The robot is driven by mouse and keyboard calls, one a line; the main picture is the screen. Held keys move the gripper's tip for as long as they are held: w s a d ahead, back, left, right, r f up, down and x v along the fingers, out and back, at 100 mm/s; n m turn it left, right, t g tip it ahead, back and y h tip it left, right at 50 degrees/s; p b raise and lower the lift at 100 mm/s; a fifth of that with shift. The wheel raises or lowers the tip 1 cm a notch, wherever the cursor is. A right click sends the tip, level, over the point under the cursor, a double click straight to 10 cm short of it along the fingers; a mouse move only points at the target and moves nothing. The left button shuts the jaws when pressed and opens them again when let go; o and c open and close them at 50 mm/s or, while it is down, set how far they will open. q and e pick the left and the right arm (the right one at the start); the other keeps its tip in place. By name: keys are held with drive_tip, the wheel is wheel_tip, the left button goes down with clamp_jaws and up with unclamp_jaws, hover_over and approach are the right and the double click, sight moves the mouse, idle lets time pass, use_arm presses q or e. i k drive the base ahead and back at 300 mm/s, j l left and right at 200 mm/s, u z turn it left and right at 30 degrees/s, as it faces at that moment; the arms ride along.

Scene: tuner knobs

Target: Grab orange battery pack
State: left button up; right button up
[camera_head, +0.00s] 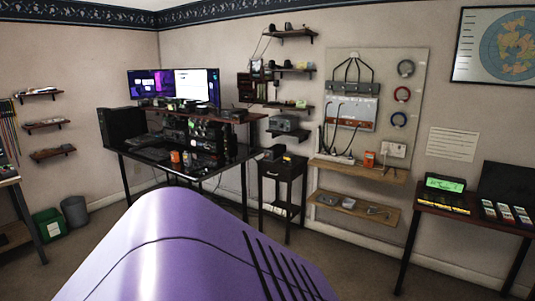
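A small orange item (369,160) stands on the upper wooden shelf below the pegboard, right of centre. It is upright and boxy, but too small to tell for sure that it is the battery pack. Another orange item (175,156) stands on the black desk at left, near the keyboard, and looks rounder. Neither of my grippers is in view, and nothing is seen touching either orange item.
The black desk (215,184) holds monitors and electronics. A small black side table (283,172) stands between desk and shelves. The upper wooden shelf (340,170) has a lower one (335,206) beneath. A dark table (470,222) stands at right. Carpet before the shelves is clear.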

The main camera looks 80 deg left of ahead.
sight(174, 154)
drive_tip(key=u, duration=3.35)
drive_tip(key=i+j+u, duration=0.1)
drive_tip(key=i+u, duration=0.25)
drive_tip(key=i, duration=2.3)
drive_tip(key=i+z, duration=0.15)
drive_tip(key=i, duration=0.35)
drive_tip(key=i+j+z, duration=0.1)
drive_tip(key=i, duration=0.4)
drive_tip(key=i+j+z, duration=0.15)
drive_tip(key=i, duration=0.35)
drive_tip(key=i+j+z, duration=0.2)
drive_tip(key=z, duration=0.15)
drive_tip(key=i+j+z, duration=0.65)
